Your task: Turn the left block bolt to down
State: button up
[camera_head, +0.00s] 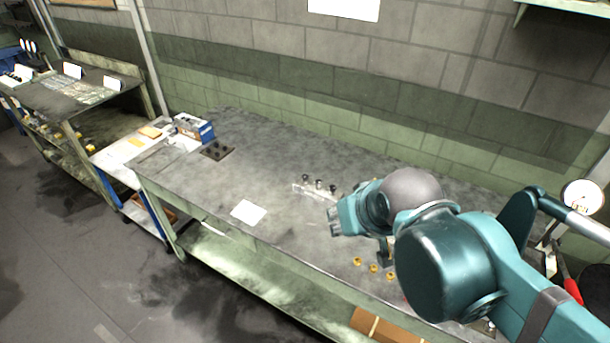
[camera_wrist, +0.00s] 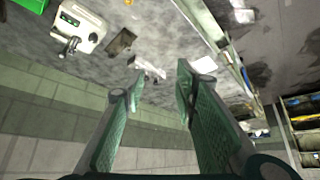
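A small pale metal block (camera_head: 312,193) with dark-topped bolts lies on the workbench, left of my arm in the head view. The left bolt (camera_head: 305,180) stands at its far left end; its turn direction is too small to tell. In the wrist view, a small pale piece that looks like this block (camera_wrist: 147,67) lies beyond my fingertips. My gripper (camera_wrist: 160,78) is open, with a wide empty gap between its two green fingers. It touches nothing that I can see.
A white sheet (camera_head: 248,212) lies on the bench (camera_head: 225,185). Several brass pieces (camera_head: 373,268) sit near the front edge. A dark plate with holes (camera_head: 216,150) and a blue-white box (camera_head: 193,127) are farther left. A grey machine (camera_wrist: 80,25) shows in the wrist view.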

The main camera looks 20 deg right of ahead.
jog(key=w+r+n+g+p, duration=0.2)
jog(key=w+r+n, duration=0.3)
jog(key=w, duration=0.5)
jog(key=n+g+p, duration=0.5)
jog(key=n, duration=1.7)
send_over(305, 176)
notch_tip(305, 176, down, 19)
jog(key=shift+r, duration=0.15)
jog(key=shift+f, duration=3.9)
